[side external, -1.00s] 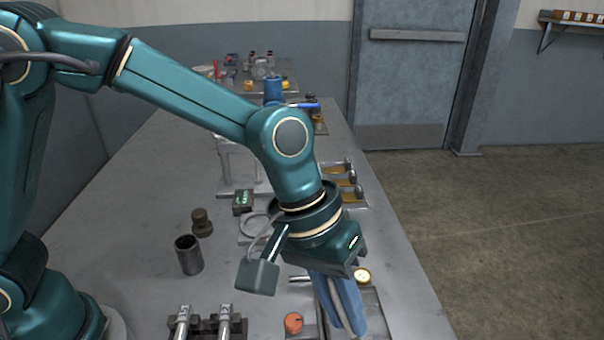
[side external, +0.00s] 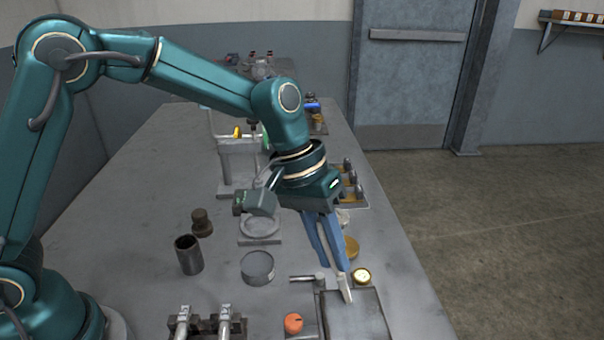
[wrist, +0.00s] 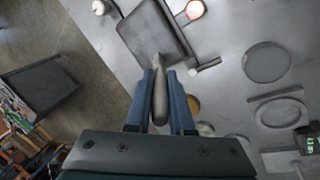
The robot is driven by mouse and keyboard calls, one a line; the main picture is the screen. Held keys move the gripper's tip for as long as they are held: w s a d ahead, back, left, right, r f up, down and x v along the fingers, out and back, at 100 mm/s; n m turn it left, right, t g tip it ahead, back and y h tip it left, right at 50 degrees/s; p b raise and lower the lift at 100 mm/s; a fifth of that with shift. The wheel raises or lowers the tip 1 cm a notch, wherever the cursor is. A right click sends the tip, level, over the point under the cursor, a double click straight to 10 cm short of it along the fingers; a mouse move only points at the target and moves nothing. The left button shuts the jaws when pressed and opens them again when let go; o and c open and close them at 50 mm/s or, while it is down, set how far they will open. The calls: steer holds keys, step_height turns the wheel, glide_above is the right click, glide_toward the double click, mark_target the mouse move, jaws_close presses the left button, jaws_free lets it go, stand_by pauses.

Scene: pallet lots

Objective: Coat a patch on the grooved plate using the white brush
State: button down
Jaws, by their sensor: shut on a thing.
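A pale, off-white brush (side external: 345,287) hangs from my gripper (side external: 334,267). In the wrist view, the long grey-white handle of the brush (wrist: 160,100) lies between my two blue fingers, with its pale tip pointing away from me. My gripper is shut on it. A flat grey plate (side external: 358,318) with a rim lies near the table's front right edge; its grooves cannot be made out. The plate (wrist: 150,32) also shows in the wrist view, and the brush tip appears at its near edge. I cannot tell whether they touch.
A round grey tin (side external: 257,268) and dark cylinder (side external: 189,254) stand further left. Bare table lies between them.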

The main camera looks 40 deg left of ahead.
steer(key=shift+w+d, duration=0.35)
steer(key=shift+w, duration=0.4)
steer(key=shift+s+d, duration=3.45)
steer(key=shift+w+d, duration=0.45)
steer(key=shift+d, duration=0.05)
steer(key=shift+w, duration=0.25)
steer(key=shift+w+a, duration=4)
steer(key=shift+a, duration=0.1)
step_height(320, 180, up, 8)
